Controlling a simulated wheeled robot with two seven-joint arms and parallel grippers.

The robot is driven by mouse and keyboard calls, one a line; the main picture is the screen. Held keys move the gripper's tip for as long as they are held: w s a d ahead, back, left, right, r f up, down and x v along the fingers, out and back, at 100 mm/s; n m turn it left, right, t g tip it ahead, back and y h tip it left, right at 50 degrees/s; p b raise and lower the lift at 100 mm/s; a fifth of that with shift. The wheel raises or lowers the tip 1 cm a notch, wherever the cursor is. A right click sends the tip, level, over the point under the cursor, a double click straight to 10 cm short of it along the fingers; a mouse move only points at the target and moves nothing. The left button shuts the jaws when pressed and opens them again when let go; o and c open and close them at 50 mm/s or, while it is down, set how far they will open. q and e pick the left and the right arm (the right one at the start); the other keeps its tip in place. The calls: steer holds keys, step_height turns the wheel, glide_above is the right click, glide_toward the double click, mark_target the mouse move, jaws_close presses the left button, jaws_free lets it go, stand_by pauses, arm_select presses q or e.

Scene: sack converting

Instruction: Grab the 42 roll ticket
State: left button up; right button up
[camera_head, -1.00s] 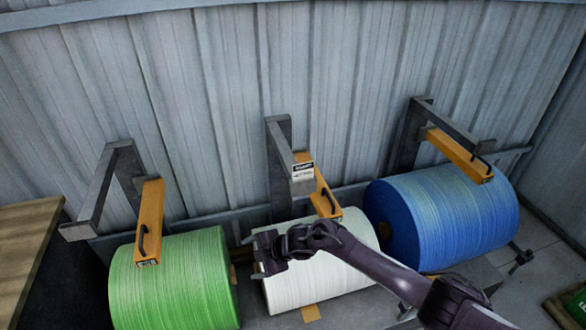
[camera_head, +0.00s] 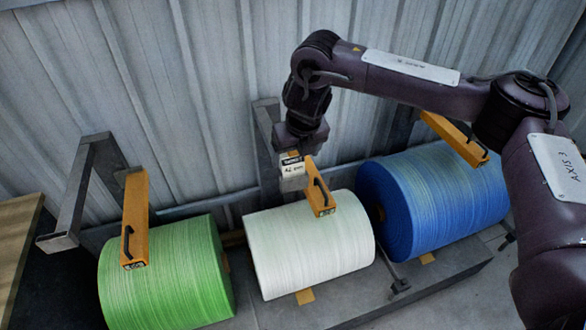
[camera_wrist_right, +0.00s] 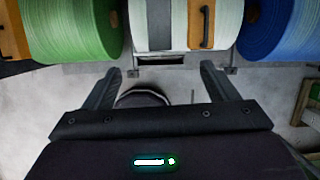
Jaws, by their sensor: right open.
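A small white ticket (camera_head: 292,170) with dark print sits on the end of the grey middle bracket (camera_head: 266,130), above the white roll (camera_head: 308,250). Its print is too small to read surely. My right gripper (camera_head: 300,142) is just above the ticket in the head view; its fingertips are hard to make out there. In the right wrist view my right gripper (camera_wrist_right: 166,78) is open, its fingers apart with nothing between them. A grey holder with a dark slot (camera_wrist_right: 160,60) lies just ahead of the fingers. My left gripper is not in view.
A green roll (camera_head: 168,275) lies left and a blue roll (camera_head: 440,210) right. Orange arms with black handles rest by the rolls, one (camera_head: 320,188) close beside the ticket. A corrugated wall (camera_head: 180,90) stands behind. A wooden top (camera_head: 18,235) is at far left.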

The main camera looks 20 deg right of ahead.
mark_target(293, 166)
steer(key=shift+w+f+p, duration=0.15)
steer(key=shift+f+p, duration=0.15)
steer(key=shift+f, duration=0.05)
steer(key=p+x, duration=0.2)
steer(key=x, duration=0.2)
steer(key=shift+f+p, duration=0.2)
steer(key=shift+p, duration=0.1)
steer(key=shift+f, duration=0.3)
steer(key=shift+c, duration=0.8)
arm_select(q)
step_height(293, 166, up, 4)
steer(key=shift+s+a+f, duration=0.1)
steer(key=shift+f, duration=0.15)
arm_select(e)
steer(key=c, duration=0.9)
